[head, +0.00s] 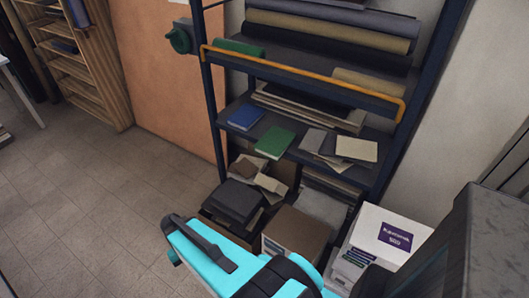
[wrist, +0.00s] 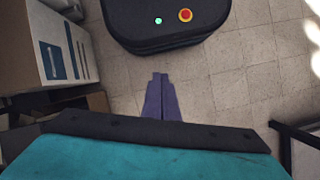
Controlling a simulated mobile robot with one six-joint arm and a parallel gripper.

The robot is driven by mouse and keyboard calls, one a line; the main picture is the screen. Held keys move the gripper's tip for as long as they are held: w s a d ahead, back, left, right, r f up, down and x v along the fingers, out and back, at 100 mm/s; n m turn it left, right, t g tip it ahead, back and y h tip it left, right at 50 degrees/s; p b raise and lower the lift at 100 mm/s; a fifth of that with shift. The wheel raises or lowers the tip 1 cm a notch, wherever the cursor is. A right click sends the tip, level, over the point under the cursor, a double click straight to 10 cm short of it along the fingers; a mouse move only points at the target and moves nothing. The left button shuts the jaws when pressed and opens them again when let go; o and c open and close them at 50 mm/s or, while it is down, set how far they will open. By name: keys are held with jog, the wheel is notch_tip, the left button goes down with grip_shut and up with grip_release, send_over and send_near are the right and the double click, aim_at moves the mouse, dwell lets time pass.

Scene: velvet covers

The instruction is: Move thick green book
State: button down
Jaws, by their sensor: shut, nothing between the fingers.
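A green book (head: 275,142) lies flat on the shelf board in the head view, its near edge close to the board's front. A blue book (head: 246,117) lies to its left on the same board. In the wrist view my gripper (wrist: 160,77) is shut and empty, its purple fingers together above the tiled floor. In the head view my cyan arm is in front of the rack's lower part, and the gripper's fingers cannot be made out there. The green book is not in the wrist view.
The dark rack (head: 215,130) has an orange rail (head: 300,72) above the book's board. Fabric rolls (head: 330,28) lie higher up. Loose sheets (head: 356,149) lie right of the book. Boxes (head: 296,231) and a white carton (head: 385,235) stand below. Floor at left is clear.

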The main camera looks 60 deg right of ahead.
jog(key=w+d+r+m+t+p, duration=0.1)
jog(key=w+d+r+m, duration=0.15)
jog(key=d+r, duration=0.4)
jog(key=w+d+r+m+t, duration=0.1)
jog(key=w+d+r+m, duration=0.15)
jog(key=d, duration=0.65)
jog(key=w+d+r+m+p, duration=0.1)
jog(key=w+d+r+m, duration=0.15)
jog(key=d+r, duration=0.4)
jog(key=s+d+r+m+t, duration=0.1)
jog(key=s+d+r+m, duration=0.1)
jog(key=d+r, duration=0.5)
jog(key=s+d+r+m+t+h, duration=0.1)
jog(key=s+d+r+m, duration=0.2)
jog(key=d+r, duration=0.5)
jog(key=s+d+p, duration=0.1)
jog(key=d, duration=0.7)
jog(key=shift+s+d+r, duration=0.15)
jog(key=shift+d+r, duration=0.1)
jog(key=shift+d, duration=0.1)
jog(key=shift+f, duration=0.1)
jog(key=d+f+p, duration=0.4)
jog(key=f+p, duration=0.1)
jog(key=f, duration=0.5)
jog(key=shift+w, duration=0.2)
